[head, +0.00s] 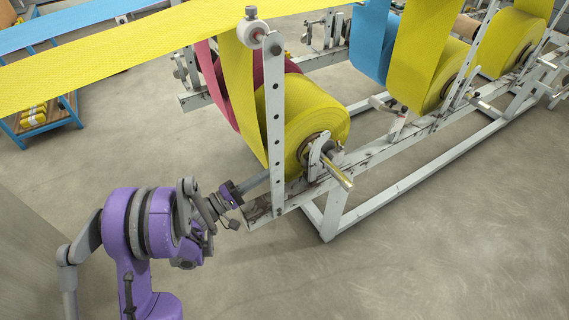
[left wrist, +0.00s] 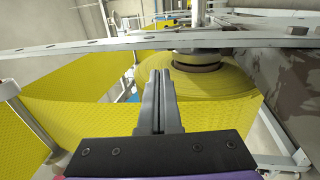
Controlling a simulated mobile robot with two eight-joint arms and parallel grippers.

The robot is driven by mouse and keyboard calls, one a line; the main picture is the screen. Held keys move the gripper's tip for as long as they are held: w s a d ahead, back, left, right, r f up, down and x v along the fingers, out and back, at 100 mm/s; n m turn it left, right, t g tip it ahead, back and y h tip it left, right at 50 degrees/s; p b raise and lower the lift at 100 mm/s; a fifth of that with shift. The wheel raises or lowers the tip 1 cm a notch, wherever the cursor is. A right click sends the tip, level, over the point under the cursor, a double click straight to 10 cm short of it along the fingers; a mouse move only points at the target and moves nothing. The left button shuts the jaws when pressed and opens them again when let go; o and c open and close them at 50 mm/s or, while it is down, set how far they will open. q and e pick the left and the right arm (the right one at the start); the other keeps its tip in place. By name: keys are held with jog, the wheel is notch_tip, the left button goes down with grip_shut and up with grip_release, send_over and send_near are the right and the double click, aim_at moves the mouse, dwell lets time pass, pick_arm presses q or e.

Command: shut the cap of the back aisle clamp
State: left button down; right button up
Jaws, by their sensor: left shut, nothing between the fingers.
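A metal clamp (head: 318,157) sits on the frame rail around the shaft end of the nearest yellow roll (head: 318,115). I cannot tell whether its cap is open or shut, or whether it is the back aisle clamp. My left gripper (head: 262,180) is low beside the near upright, left of this clamp and apart from it. In the left wrist view its two fingers (left wrist: 158,78) are together and empty, pointing toward the yellow roll (left wrist: 215,85) and its core. No clamp cap shows clearly in that view. My right gripper is in neither view.
A perforated white upright (head: 276,115) stands close to the left gripper. The white rail (head: 375,150) runs to the back right past more yellow rolls (head: 435,60). Yellow cloth (head: 100,65) stretches overhead to the left. The floor at front right is clear.

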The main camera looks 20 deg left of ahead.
aim_at(309, 147)
pick_arm(q)
jog(key=b+x, duration=0.1)
jog(key=x, duration=1.2)
jog(key=shift+w+d+r, duration=0.25)
jog(key=shift+w+r, duration=0.05)
jog(key=shift+r, duration=0.05)
jog(key=shift+s+a+f, duration=0.1)
